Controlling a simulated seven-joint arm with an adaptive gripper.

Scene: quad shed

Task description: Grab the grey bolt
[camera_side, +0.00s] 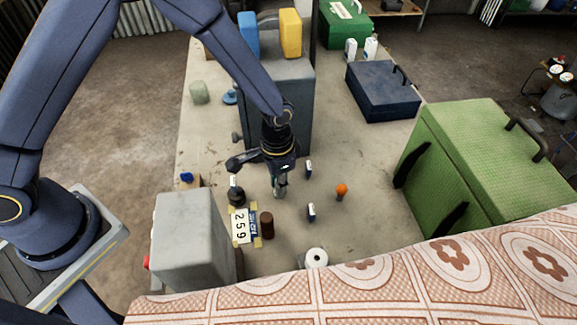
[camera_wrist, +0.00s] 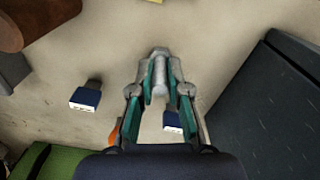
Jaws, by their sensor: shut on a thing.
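My gripper (camera_side: 280,183) points down over the middle of the workbench (camera_side: 340,225). In the wrist view my gripper (camera_wrist: 159,92) has its two teal-and-grey fingers closed on the grey bolt (camera_wrist: 160,72). The bolt's wider head shows just past the fingertips and its shank lies between them. In the side view the bolt is mostly hidden by the fingers. I cannot tell whether it is touching the bench or just above it.
Small dark blue blocks with white ends (camera_side: 311,212) (camera_side: 308,169) stand nearby, with an orange-topped thing (camera_side: 341,190) to the right. A brown cylinder (camera_side: 266,225), a number plate (camera_side: 241,226) and a white roll (camera_side: 316,258) lie nearer. A tall grey case (camera_side: 297,100) stands behind.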

